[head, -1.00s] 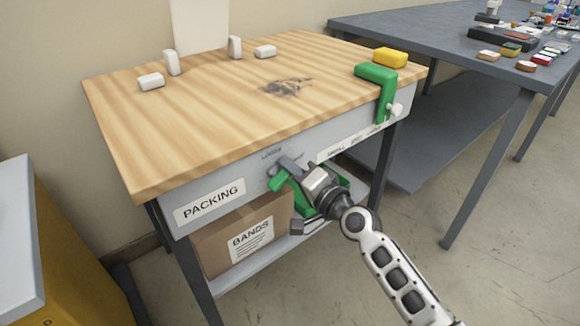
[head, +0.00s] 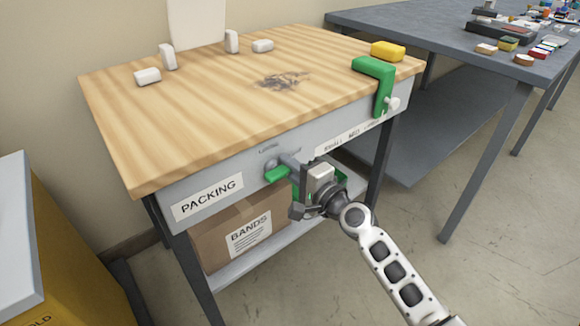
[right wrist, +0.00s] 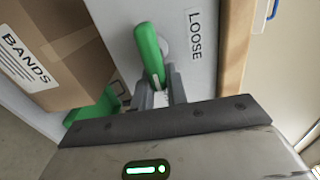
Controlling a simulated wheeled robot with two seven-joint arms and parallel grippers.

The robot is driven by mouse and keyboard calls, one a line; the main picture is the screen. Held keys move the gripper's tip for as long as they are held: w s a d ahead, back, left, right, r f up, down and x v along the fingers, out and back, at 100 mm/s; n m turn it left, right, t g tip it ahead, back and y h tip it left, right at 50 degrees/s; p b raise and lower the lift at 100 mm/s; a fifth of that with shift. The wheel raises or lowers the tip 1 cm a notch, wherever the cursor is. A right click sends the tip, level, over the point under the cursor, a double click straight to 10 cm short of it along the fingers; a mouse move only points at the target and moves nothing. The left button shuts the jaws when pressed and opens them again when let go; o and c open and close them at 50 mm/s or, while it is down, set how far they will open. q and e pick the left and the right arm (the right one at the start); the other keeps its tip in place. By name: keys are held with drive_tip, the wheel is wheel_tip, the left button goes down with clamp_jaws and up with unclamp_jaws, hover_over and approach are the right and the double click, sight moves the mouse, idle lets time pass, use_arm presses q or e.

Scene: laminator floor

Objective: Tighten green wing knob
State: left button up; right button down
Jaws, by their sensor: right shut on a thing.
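The green wing knob (head: 277,174) is on the grey front apron of the packing bench, under a small label. In the right wrist view the wing knob (right wrist: 149,52) is a long green bar in front of a pale round base, beside a label reading LOOSE (right wrist: 196,40). My right gripper (head: 290,166) is at the knob from the right. In the right wrist view its fingers (right wrist: 163,92) are shut on the lower end of the green bar. The fingers partly hide the knob in the head view. My left gripper is not in view.
A green clamp (head: 375,82) with a white screw grips the bench top (head: 200,105) at its right corner. A yellow block (head: 387,51) and several white blocks lie on top. A box marked BANDS (head: 225,226) sits below. Another green shape (right wrist: 95,112) is partly hidden.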

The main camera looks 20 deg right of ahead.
drive_tip(key=c, duration=1.4)
unclamp_jaws()
